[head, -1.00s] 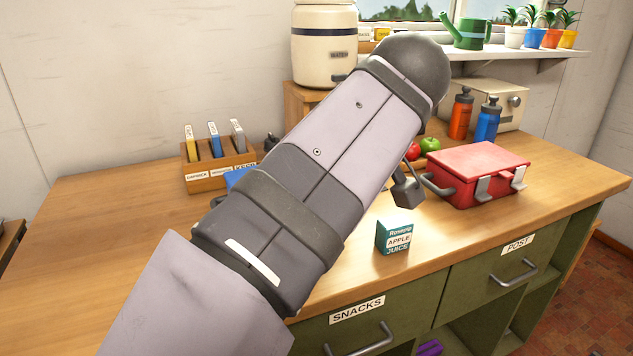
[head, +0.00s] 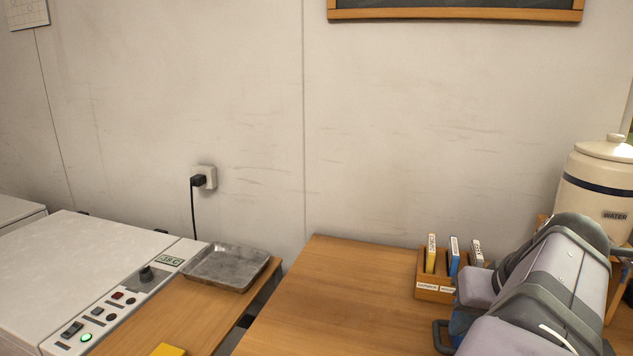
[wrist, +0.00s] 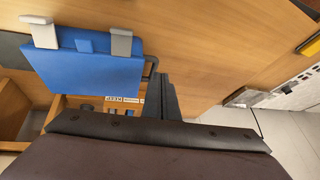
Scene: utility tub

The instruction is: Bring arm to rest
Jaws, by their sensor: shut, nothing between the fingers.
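My arm (head: 550,290) fills the lower right corner of the head view, in front of the wooden counter. My gripper's fingers do not show there. In the wrist view my gripper (wrist: 166,84) is shut and empty, with its dark fingers together above the counter. A blue box (wrist: 88,73) with two grey latches lies left of the fingers, apart from them as far as I can tell. In the head view the blue box (head: 463,320) is mostly hidden behind my arm.
A wooden holder (head: 436,290) with several upright labelled pieces and a cream water crock (head: 595,195) stand near my arm. A metal tray (head: 228,267) sits left, beside a white appliance (head: 75,262) with a control panel. The counter's left part (head: 345,290) is clear.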

